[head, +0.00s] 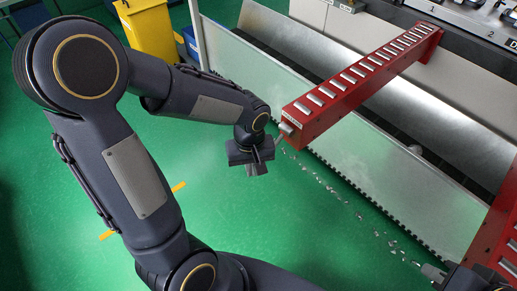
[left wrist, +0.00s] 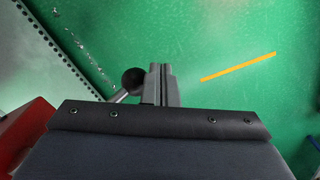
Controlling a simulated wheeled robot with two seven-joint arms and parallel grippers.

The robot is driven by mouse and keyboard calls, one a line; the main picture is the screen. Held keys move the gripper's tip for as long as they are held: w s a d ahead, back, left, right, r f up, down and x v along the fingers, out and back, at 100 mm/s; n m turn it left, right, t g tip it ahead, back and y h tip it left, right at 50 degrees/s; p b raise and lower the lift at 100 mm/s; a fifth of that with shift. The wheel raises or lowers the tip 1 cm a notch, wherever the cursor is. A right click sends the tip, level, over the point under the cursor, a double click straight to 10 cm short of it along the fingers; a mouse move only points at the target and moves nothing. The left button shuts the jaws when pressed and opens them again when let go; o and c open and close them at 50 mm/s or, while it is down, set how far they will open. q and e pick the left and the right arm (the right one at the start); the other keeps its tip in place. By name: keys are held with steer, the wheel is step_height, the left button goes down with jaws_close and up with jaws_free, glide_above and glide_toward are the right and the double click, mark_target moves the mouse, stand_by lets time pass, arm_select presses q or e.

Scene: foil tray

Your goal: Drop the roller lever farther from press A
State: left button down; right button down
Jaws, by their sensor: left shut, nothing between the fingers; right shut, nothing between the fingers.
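A red roller conveyor (head: 360,78) runs from the upper right to the middle of the head view. My left gripper (head: 256,169) is shut and empty just off its near end. In the left wrist view, my left gripper's closed fingers (left wrist: 160,72) stand beside a lever's round black knob (left wrist: 133,80). The lever's grey rod (left wrist: 121,96) runs down toward the red conveyor end. Whether finger and knob touch I cannot tell. A second red roller conveyor (head: 497,232) is at the lower right. My right gripper (head: 432,272) is beside it, shut and partly cut off.
A metal trough with a pale side panel (head: 265,75) lies behind the left gripper. A yellow bin (head: 152,30) stands at the back. Small shiny scraps (head: 345,203) lie on the green floor. The floor left of the panel is mostly open.

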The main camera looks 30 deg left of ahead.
arm_select(q)
step_height(320, 180, up, 16)
steer(key=p, duration=1.2)
steer(key=shift+f+p, duration=0.25)
steer(key=shift+p, duration=0.15)
steer(key=s+d+r+m+t+h, duration=0.1)
steer(key=s+r+m+t+h, duration=0.2)
steer(key=s+r+m+t, duration=0.2)
steer(key=s+r, duration=0.3)
steer(key=s, duration=0.3)
steer(key=shift+s+r+m+t+h, duration=0.3)
steer(key=shift+s+r+m+h, duration=0.05)
steer(key=shift+s+m+h, duration=0.05)
steer(key=shift+w, duration=0.1)
